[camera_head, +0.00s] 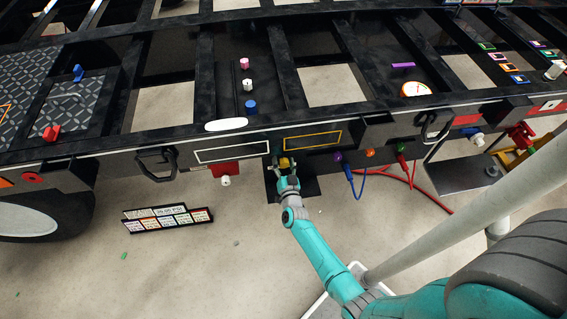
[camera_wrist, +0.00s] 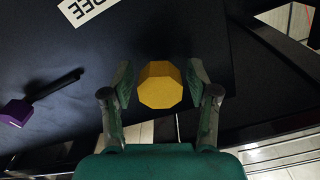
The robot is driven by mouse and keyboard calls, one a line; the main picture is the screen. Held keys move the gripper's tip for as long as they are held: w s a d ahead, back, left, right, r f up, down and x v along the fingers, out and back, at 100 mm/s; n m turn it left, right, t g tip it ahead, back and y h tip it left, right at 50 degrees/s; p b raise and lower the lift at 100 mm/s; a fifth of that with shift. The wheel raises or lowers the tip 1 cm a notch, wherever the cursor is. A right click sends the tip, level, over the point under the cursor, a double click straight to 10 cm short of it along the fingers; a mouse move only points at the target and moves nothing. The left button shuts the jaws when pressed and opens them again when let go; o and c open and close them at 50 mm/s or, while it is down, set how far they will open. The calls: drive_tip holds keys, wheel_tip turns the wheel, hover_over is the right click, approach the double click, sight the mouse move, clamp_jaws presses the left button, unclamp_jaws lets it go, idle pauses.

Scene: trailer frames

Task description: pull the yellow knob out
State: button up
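The yellow knob (camera_wrist: 160,85) is a faceted block in the middle of the wrist view. My gripper (camera_wrist: 161,82) has one finger on its left and one on its right, with a thin gap showing on each side. The fingers are open around the knob and do not appear to press on it. In the head view the yellow knob (camera_head: 285,161) is small, on the trailer's front side under the yellow-outlined rectangle. My gripper (camera_head: 282,166) is right at it and partly covers it. The knob's stem is hidden behind its face.
A purple knob (camera_wrist: 15,113) on a dark stem stands to the left in the wrist view. In the head view, blue (camera_head: 358,185) and red (camera_head: 412,178) hoses hang to the right of my gripper. A black handle (camera_head: 157,163) is on the left.

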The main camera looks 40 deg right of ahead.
clamp_jaws()
drive_tip(key=shift+v, duration=1)
drive_tip(key=shift+f, duration=0.1)
drive_tip(key=shift+o, duration=1.6)
unclamp_jaws()
drive_tip(key=shift+s+a, duration=0.1)
drive_tip(key=v, duration=1.1)
drive_tip(key=shift+s+a, duration=0.25)
drive_tip(key=shift+s, duration=0.1)
